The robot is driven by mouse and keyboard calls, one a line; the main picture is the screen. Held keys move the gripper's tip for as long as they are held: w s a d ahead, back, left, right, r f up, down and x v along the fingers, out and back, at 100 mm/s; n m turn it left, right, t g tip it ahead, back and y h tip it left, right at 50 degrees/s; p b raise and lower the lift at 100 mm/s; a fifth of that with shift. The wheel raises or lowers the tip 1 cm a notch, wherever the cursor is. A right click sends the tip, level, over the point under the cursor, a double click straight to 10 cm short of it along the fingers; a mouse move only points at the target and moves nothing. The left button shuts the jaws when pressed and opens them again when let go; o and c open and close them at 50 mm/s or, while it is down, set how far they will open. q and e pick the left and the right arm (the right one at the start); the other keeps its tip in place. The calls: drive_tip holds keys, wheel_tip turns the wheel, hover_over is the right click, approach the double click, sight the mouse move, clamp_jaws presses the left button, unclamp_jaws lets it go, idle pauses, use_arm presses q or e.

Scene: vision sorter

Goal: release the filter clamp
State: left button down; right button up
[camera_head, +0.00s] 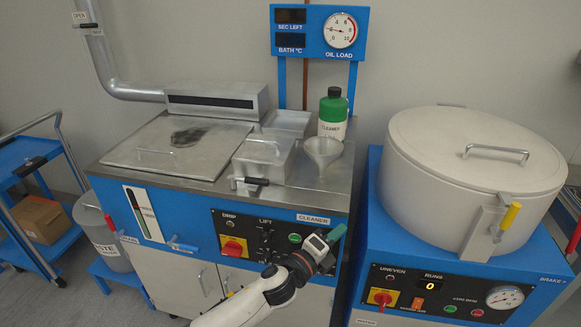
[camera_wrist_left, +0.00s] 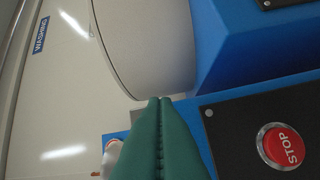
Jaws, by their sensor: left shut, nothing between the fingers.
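My left gripper (camera_head: 337,233) has green fingers pressed together with nothing between them. In the head view it is in front of the blue machine's control panel, right of the green button. The wrist view shows the shut fingers (camera_wrist_left: 160,125) pointing towards a pale curved body (camera_wrist_left: 150,45) and blue panels. No part is labelled as the filter clamp. A blue-gripped handle (camera_head: 182,245) is on the machine's front. My right gripper is out of view.
A large lidded drum (camera_head: 470,150) with a yellow-tipped latch (camera_head: 510,215) is at right. A red STOP button (camera_wrist_left: 281,146) shows in the wrist view. A grey bin (camera_head: 105,238) is at left.

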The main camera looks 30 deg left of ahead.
use_arm(q)
drive_tip(key=s+d+r+m+g+h, duration=0.1)
drive_tip(key=d+r+m+g+h, duration=0.5)
drive_tip(key=m, duration=0.9)
drive_tip(key=s+d+r+m+g+h, duration=0.1)
drive_tip(key=d+r+m+g+h, duration=0.4)
drive_tip(key=m, duration=1)
drive_tip(key=a+r+m+g+y, duration=0.1)
drive_tip(key=a+m+y, duration=0.4)
drive_tip(key=a, duration=0.5)
drive_tip(key=w+a+r+m+y, duration=0.1)
drive_tip(key=a+r+m+y, duration=0.3)
drive_tip(key=a+y, duration=0.3)
drive_tip(key=w+a+r+m+g+y, duration=0.1)
drive_tip(key=a+r+m+y, duration=0.2)
drive_tip(key=a, duration=1.2)
drive_tip(key=m+y, duration=0.2)
drive_tip(key=y, duration=0.1)
drive_tip(key=shift+a+m+g+b, duration=0.15)
drive_tip(key=shift+m+g+b, duration=0.15)
drive_tip(key=shift+m, duration=0.1)
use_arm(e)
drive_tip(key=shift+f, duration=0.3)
use_arm(q)
drive_tip(key=shift+r, duration=0.1)
